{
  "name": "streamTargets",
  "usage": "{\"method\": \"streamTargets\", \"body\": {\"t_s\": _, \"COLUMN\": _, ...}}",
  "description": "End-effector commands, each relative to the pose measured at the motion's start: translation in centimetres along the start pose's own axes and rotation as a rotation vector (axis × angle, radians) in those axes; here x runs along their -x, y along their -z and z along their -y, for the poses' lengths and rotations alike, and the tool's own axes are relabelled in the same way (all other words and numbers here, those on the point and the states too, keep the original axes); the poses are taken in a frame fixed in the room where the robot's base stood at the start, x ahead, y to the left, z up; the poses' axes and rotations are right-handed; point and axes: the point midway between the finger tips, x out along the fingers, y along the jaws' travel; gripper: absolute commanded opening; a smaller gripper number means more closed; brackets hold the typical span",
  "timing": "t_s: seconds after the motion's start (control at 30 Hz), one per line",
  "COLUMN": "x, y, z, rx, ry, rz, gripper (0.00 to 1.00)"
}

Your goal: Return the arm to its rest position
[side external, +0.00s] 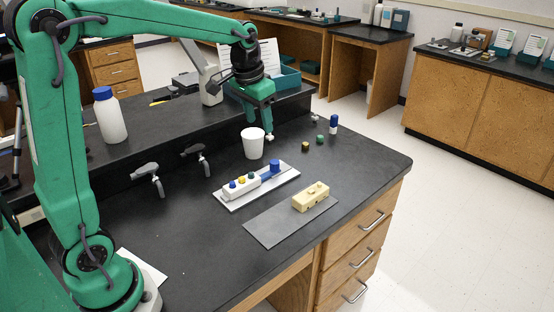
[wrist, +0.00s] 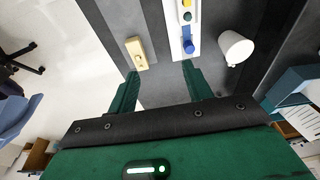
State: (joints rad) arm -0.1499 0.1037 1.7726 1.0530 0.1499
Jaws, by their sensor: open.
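My green arm reaches over the black bench from the left in the side view. My gripper (side external: 269,133) points down behind and to the right of the white cup, above the bench. In the wrist view my gripper (wrist: 160,72) has its two green fingers spread wide with nothing between them. The cream block (side external: 311,196) lies on a grey mat (side external: 268,228); it also shows in the wrist view (wrist: 137,52). A white strip with coloured pegs (side external: 240,184) and a blue piece (side external: 275,166) sits on a pale plate (side external: 232,205).
A white cup (side external: 253,143) stands close to my gripper. Small cubes, one gold (side external: 305,146) and one green (side external: 320,139), and a blue-and-white vial (side external: 334,124) stand at the right. Two taps (side external: 148,176) and a bottle (side external: 109,116) are at the left.

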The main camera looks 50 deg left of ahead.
Motion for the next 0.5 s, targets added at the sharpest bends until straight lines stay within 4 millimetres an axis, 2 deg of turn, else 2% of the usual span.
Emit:
{"method": "streamTargets", "body": {"t_s": 0.03, "x": 0.9, "y": -0.9, "z": -0.5, "rx": -0.001, "ry": 0.001, "rz": -0.016, "gripper": 0.5}}
{"method": "streamTargets", "body": {"t_s": 0.2, "x": 2.8, "y": -3.9, "z": -1.8, "rx": -0.001, "ry": 0.001, "rz": -0.059, "gripper": 0.5}}
{"method": "streamTargets", "body": {"t_s": 0.5, "x": 4.8, "y": -9.5, "z": -3.8, "rx": 0.001, "ry": -0.004, "rz": -0.133, "gripper": 0.5}}
